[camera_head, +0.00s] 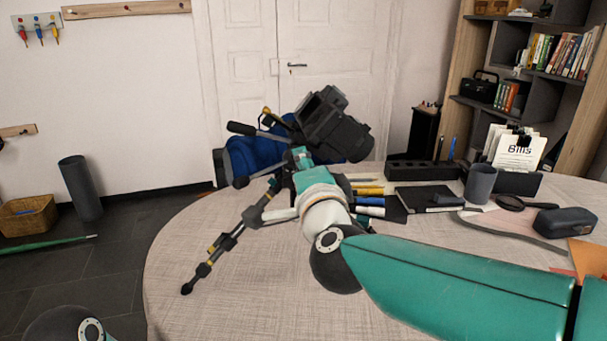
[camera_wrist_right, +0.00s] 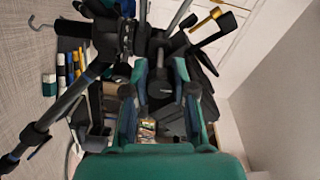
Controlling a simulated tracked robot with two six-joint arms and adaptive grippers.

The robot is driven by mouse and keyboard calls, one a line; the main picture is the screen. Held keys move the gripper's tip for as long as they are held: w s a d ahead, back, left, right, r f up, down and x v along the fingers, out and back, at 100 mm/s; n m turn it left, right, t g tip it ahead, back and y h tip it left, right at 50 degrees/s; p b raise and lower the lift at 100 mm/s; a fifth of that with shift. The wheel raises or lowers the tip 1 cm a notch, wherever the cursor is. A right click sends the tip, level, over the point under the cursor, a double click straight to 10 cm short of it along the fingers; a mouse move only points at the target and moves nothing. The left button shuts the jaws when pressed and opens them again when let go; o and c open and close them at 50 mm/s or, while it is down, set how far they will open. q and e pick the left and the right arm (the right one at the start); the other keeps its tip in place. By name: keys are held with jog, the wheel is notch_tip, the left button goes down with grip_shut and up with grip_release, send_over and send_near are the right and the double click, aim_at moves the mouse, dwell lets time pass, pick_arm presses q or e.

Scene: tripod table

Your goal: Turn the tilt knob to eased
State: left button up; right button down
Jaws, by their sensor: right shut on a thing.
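A black camera (camera_head: 328,125) sits tilted on the tripod, whose dark leg (camera_head: 226,241) slants down to the table. My right gripper (camera_head: 299,160) is at the tripod head, beneath the camera, seen from behind. In the right wrist view, the fingers of my right gripper (camera_wrist_right: 162,75) stand on both sides of a small dark round part, which looks like the tilt knob (camera_wrist_right: 160,88). The gripper is shut on it. The knob is hidden in the head view, and no markings on it can be read. My left gripper is out of view.
The round table (camera_head: 190,250) is clear at the front left. Marker pens (camera_head: 369,200), a black notebook (camera_head: 428,198), a grey cup (camera_head: 480,184) and a glasses case (camera_head: 565,221) lie to the right. A pan handle (camera_head: 256,132) sticks out left of the camera.

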jog(key=shift+d+f+m, duration=0.1)
jog(key=shift+m, duration=0.4)
jog(key=c, duration=1.2)
grip_release()
jog(key=shift+w, duration=0.1)
jog(key=shift+s, duration=0.45)
jog(key=s+d, duration=0.2)
jog(key=s, duration=0.9)
jog(key=shift+d, duration=0.15)
